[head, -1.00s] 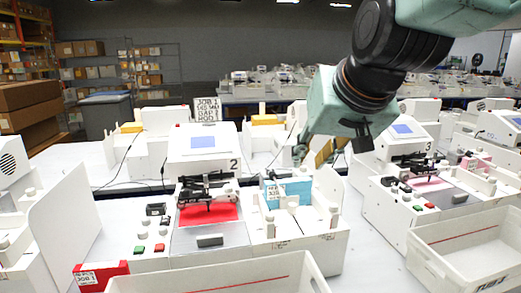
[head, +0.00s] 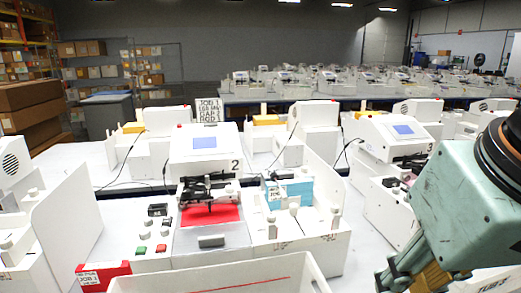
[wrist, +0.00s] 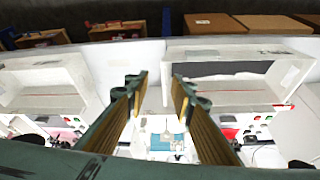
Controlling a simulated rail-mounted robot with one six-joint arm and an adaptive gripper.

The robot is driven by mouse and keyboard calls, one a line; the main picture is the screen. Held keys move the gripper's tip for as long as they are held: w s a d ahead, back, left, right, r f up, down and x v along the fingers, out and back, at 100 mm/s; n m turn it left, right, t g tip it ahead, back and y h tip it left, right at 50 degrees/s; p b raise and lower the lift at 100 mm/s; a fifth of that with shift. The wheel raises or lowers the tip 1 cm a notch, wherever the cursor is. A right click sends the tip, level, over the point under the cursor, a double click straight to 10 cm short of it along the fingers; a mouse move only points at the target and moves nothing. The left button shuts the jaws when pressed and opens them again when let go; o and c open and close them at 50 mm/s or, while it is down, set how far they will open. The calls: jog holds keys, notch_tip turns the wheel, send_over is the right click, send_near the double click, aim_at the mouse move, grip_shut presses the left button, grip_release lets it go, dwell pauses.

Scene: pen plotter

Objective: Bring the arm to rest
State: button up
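My gripper (head: 425,278) is low at the right of the head view, its fingers cut off by the lower edge. In the wrist view my gripper (wrist: 160,85) shows two brown-padded fingers apart with nothing held between them. Plotter station 2 (head: 204,150) stands left of my gripper, with a red sheet (head: 209,214) on its bed. A blue card (head: 290,191) stands in the white holder to its right; a blue patch, likely this card, shows in the wrist view (wrist: 165,139). My forearm hides part of plotter station 3 (head: 398,140).
A white bin (head: 215,285) is at the front; open white bins also show at the left (wrist: 45,85) and right (wrist: 230,93) of the wrist view. Cardboard boxes (head: 30,105) stand far left. Upright white panels divide the bench.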

jog(key=shift+s+d+f, duration=0.15)
jog(key=shift+s+f, duration=0.05)
jog(key=shift+s, duration=0.4)
jog(key=shift+s+d+f, duration=0.1)
jog(key=shift+s+f, duration=0.1)
jog(key=shift+s, duration=0.4)
jog(key=shift+s+d+f, duration=0.15)
jog(key=shift+s+f, duration=0.05)
jog(key=shift+s, duration=0.4)
